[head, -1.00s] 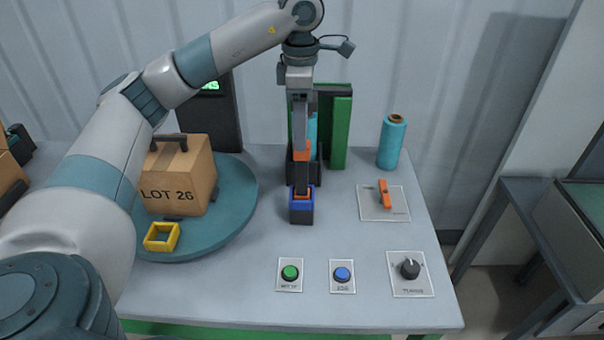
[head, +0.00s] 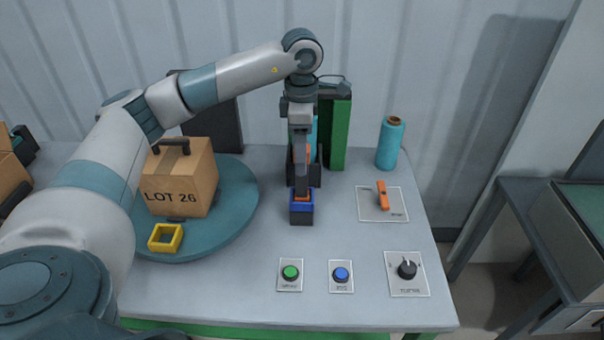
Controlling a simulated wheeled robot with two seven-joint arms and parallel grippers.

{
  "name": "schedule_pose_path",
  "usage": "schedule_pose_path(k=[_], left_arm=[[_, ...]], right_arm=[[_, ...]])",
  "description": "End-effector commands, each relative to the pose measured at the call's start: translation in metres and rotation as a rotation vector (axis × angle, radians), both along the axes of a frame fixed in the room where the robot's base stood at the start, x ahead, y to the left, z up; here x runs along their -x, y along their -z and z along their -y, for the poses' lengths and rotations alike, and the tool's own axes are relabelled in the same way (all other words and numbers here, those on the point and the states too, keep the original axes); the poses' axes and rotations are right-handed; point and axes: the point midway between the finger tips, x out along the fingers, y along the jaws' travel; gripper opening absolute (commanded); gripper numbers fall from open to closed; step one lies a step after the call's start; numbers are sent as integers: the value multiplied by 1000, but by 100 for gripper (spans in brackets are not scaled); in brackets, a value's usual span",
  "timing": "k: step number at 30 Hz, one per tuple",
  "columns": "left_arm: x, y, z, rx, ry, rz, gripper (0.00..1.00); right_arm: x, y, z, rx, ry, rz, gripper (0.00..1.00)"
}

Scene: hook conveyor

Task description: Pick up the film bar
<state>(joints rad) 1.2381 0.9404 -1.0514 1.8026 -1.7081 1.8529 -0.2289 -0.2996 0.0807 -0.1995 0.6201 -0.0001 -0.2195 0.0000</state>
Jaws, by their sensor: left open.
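My left gripper (head: 301,186) points straight down at the middle of the table, its jaws open. Its fingertips are just above or around an orange piece (head: 303,196) set in a small dark block with a blue top (head: 301,211). This orange piece seems to be part of the film bar; the fingers hide most of it. More orange shows behind the fingers, higher up. I cannot tell whether the fingers touch the bar. My right gripper is not in view.
A green post (head: 340,132) stands close behind the gripper. A teal film roll (head: 390,145) stands right of it. A box marked LOT 26 (head: 180,185) and a yellow square frame (head: 165,238) sit on the round turntable (head: 238,200). Green (head: 290,273) and blue (head: 341,274) buttons are in front.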

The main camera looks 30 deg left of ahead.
Motion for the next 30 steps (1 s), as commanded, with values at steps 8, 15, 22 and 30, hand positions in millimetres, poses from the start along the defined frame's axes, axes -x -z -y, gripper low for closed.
schedule_pose_path(k=[8, 15, 22, 30], left_arm=[[-1, 27, -1, -1, -1, -1, 52], [-2, 30, -1, -1, 0, 1, 52], [-2, 30, 0, -1, 0, 1, 52], [-2, 30, 0, -1, 0, 1, 1]], right_arm=[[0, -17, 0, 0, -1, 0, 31], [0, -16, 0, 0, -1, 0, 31], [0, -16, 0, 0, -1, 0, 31], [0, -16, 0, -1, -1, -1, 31]])
